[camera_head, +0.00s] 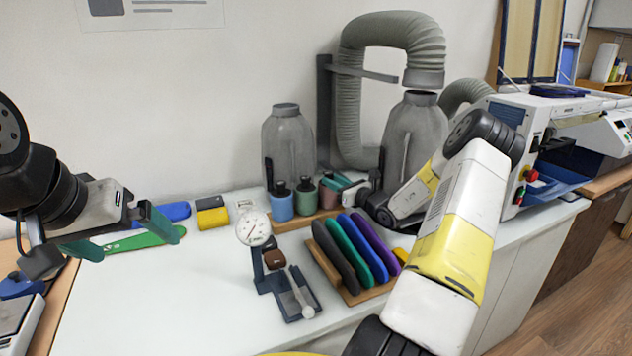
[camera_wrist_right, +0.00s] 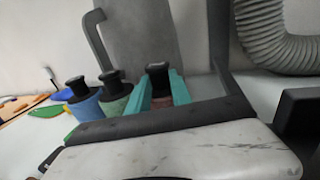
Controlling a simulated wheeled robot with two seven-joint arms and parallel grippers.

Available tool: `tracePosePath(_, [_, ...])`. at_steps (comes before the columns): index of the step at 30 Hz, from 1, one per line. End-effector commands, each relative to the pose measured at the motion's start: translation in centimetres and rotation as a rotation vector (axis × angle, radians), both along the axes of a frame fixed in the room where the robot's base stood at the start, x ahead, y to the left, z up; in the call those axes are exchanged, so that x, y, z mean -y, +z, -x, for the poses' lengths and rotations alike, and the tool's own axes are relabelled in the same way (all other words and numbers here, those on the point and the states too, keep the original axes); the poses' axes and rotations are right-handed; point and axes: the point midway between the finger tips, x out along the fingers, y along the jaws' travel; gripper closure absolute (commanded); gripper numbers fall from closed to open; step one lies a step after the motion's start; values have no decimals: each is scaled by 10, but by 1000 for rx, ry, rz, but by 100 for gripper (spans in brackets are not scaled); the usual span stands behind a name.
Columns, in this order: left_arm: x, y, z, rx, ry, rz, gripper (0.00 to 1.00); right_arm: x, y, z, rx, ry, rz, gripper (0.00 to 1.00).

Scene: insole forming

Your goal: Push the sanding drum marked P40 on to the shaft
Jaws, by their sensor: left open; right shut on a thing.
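Three sanding drums with black tops stand in a row on a wooden rack (camera_head: 285,225): a blue drum (camera_head: 282,207), a green drum (camera_head: 306,200) and a reddish-brown drum (camera_head: 328,197). No P40 mark is readable on any of them. My right gripper (camera_head: 340,184) has its teal fingers shut on the reddish-brown drum, one on each side of its black top; this also shows in the right wrist view (camera_wrist_right: 163,90). My left gripper (camera_head: 122,236) is open and empty over the left of the table. I cannot make out the shaft.
A dial gauge (camera_head: 253,230) on a dark stand is in front of the rack. Several coloured insoles lie on a wooden tray (camera_head: 352,297) beside it. Two grey hooded units (camera_head: 290,140) and a hose (camera_head: 390,30) stand behind. The white table (camera_head: 170,300) is clear at front left.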

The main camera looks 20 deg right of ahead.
Motion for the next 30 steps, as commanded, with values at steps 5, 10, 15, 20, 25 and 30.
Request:
tracePosePath(5, [0,0,0,0,0,0,0,0,1,0,1,0,1,100])
tracePosePath(10, [0,0,0,0,0,0,0,0,7,0,3,0,2,100])
tracePosePath(15, [0,0,0,0,0,0,0,0,15,0,3,0,1,100])
tracePosePath(20, [0,0,0,0,0,0,0,0,24,0,3,0,2,100])
tracePosePath(25, [0,0,0,0,0,0,0,0,32,0,2,0,1,100])
tracePosePath(30, [0,0,0,0,0,0,0,0,40,0,2,0,1,100])
